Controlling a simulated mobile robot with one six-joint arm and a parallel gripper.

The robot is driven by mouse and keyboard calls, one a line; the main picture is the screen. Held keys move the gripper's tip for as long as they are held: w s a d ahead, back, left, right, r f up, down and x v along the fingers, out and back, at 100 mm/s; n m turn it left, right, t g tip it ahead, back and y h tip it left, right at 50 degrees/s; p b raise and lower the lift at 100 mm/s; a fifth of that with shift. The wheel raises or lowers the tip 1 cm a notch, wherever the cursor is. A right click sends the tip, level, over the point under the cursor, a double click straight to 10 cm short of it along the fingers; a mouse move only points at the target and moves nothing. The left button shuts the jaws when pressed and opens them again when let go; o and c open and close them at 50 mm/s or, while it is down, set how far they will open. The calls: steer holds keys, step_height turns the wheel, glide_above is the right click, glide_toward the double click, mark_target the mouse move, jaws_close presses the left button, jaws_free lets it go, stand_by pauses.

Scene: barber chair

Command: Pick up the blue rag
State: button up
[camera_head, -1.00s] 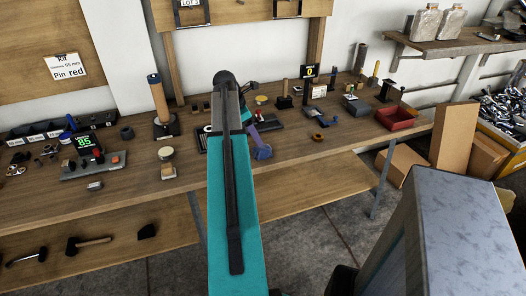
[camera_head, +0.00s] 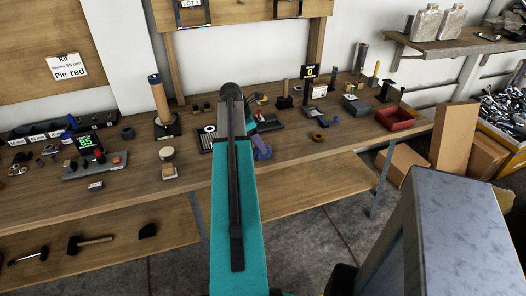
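A blue-violet thing (camera_head: 262,150) lies on the workbench (camera_head: 310,149), just right of my teal arm. It may be the blue rag, but my arm covers part of it and its shape is unclear. My arm rises through the middle of the picture and reaches over the bench. A small teal part of it shows just above the blue-violet thing. The fingers of my gripper are hidden behind the arm, so I cannot see whether they touch anything.
A red bin (camera_head: 396,118) stands on the bench's right part. A round-topped stand (camera_head: 168,162) and a display reading 85 (camera_head: 86,141) are left of my arm. A tall wooden cylinder (camera_head: 160,98) stands behind. Bare bench lies along the front edge.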

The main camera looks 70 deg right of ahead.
steer(key=shift+x, duration=1.5)
steer(key=c, duration=1.1)
steer(key=shift+r, duration=0.1)
steer(key=shift+r+b, duration=0.3)
steer(key=shift+r, duration=1.4)
steer(key=shift+s+a+r+b, duration=0.25)
steer(key=shift+s+a+b, duration=0.4)
steer(key=shift+a, duration=1.9)
steer(key=shift+s+a+r+b, duration=0.25)
steer(key=shift+s+a, duration=0.65)
steer(key=shift+a, duration=1.65)
steer(key=shift+s+a+r+b, duration=0.2)
steer(key=shift+s+a+b, duration=0.45)
steer(key=shift+a, duration=1.9)
steer(key=shift+s, duration=0.15)
